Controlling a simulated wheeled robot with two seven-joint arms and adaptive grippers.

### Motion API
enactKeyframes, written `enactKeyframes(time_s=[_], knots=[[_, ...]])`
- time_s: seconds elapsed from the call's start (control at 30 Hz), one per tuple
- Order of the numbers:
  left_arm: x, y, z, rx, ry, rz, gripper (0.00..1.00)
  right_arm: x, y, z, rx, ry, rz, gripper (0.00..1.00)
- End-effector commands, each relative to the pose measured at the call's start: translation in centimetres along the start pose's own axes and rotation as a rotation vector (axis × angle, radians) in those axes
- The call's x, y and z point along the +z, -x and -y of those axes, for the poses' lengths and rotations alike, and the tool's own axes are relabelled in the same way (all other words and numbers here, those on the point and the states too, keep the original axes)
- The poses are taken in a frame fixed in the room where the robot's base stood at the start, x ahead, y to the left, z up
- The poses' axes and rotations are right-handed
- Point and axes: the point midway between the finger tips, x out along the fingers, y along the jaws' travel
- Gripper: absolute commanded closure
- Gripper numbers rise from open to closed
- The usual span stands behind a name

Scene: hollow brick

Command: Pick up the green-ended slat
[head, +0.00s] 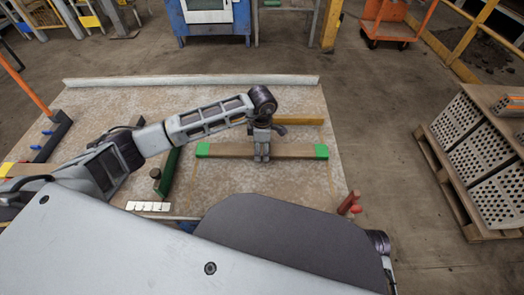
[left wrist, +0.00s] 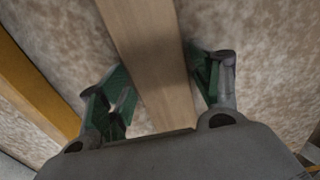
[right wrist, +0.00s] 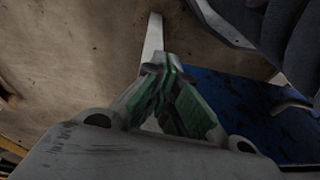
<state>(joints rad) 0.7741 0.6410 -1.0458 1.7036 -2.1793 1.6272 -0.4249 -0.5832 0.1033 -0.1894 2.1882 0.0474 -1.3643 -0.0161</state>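The green-ended slat (head: 222,150) is a pale wooden strip with a green block at each end, lying across the table. My left gripper (head: 262,158) is over its middle and hides a short part of it. In the left wrist view, the slat (left wrist: 150,50) runs between the two green-padded fingers of my left gripper (left wrist: 160,92). The fingers are spread, one on each side of the wood; whether either touches it I cannot tell. My right gripper (right wrist: 166,68) shows in the right wrist view with its fingertips together and nothing visible between them.
A yellowish strip (head: 305,122) lies just behind the slat; it also shows in the left wrist view (left wrist: 35,90). A green bar (head: 168,172) stands left of the slat. A red item (head: 349,204) is at the table's right front edge. A pallet with perforated blocks (head: 462,130) stands to the right.

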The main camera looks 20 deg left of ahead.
Motion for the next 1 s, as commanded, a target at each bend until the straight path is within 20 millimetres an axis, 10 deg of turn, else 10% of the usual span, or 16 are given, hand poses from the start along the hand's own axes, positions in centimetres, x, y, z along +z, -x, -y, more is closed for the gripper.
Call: enactKeyframes(time_s=[0.3, 1.0], knots=[[0.0, 0.0, 0.0, 0.0, 0.0, 0.0, 0.82, -0.1, 0.0, 0.0, 0.001, 0.0, -0.001, 1.0], [0.0, 4.1, -0.1, 0.004, 0.001, 0.002, 0.82, 0.5, -0.7, -0.2, 0.006, 0.0, 0.022, 1.0]])
